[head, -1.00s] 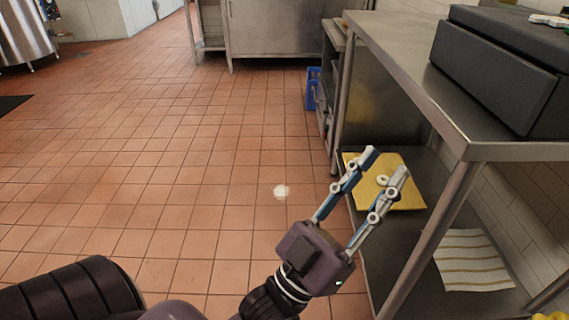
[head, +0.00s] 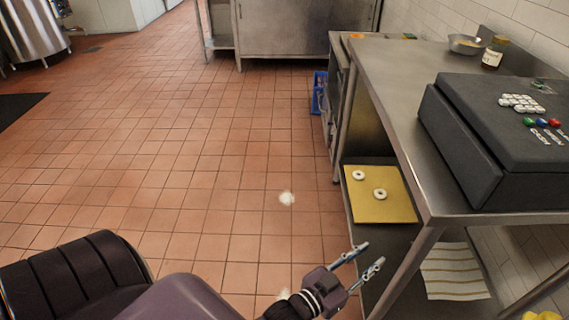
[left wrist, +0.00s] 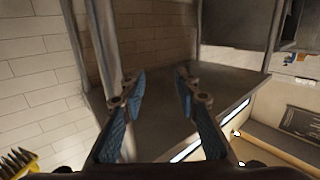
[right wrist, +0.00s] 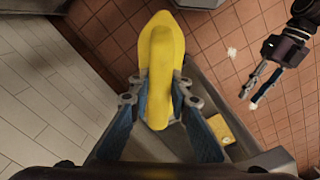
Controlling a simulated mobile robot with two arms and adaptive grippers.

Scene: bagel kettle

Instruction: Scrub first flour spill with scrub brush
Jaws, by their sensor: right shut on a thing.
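A white flour spill (head: 286,198) lies on the tiled floor in the head view. It shows small in the right wrist view (right wrist: 232,52). A second white patch (head: 284,296) is partly hidden behind my left wrist. My right gripper (right wrist: 160,98) is shut on the yellow scrub brush (right wrist: 160,45). Dark bristles of the brush (left wrist: 18,162) show in the left wrist view, and a yellow bit shows at the head view's bottom right corner. My left gripper (head: 372,254) is open and empty beside the lower shelf; its spread fingers show in the left wrist view (left wrist: 156,80).
A steel table (head: 395,75) with a lower shelf stands at the right, carrying a dark box (head: 500,130). On the shelf lie a yellow board (head: 365,205) with two bagels and a striped cloth (head: 450,270). A blue crate (head: 320,95) stands farther back.

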